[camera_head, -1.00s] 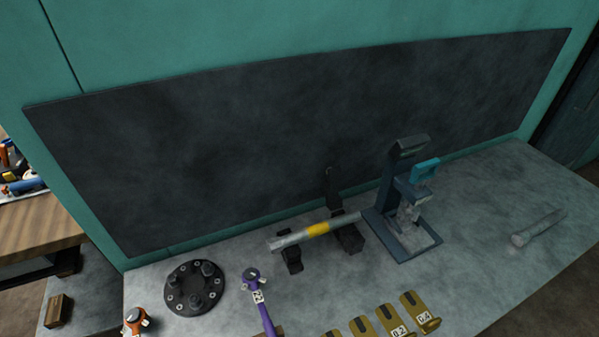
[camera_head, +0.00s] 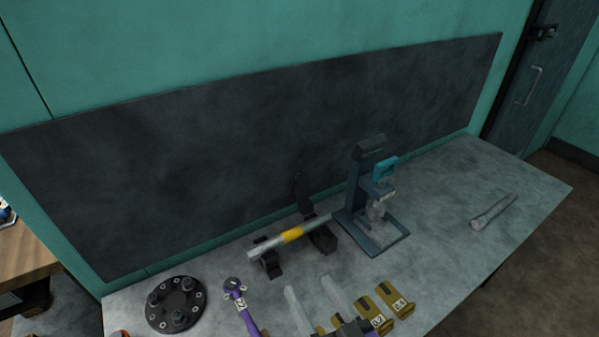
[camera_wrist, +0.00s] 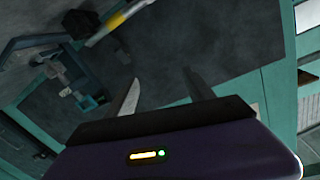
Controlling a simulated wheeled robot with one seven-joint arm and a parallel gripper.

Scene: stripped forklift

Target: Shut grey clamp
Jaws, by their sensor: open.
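A dark grey clamp (camera_head: 322,238) stands on the bench with its narrow arm raised upright, so it is open. A silver bar (camera_head: 265,246) with a yellow band lies across it and a second dark support (camera_head: 268,262) to its left. My gripper (camera_head: 308,286) is open and empty at the front of the bench, apart from the clamp and nearer the camera. In the wrist view, my gripper's fingers (camera_wrist: 161,76) are spread with nothing between them. The bar's yellow band (camera_wrist: 116,20) and a dark piece beside it (camera_wrist: 80,22), apparently the clamp, show at the upper left.
A blue-grey press (camera_head: 362,185) with a teal handle (camera_head: 385,168) stands right of the clamp. Brass-coloured blocks (camera_head: 390,300), a purple-handled tool (camera_head: 240,300) and a black flanged disc (camera_head: 176,304) lie in front. A loose metal rod (camera_head: 494,212) lies at right. A dark panel rises behind.

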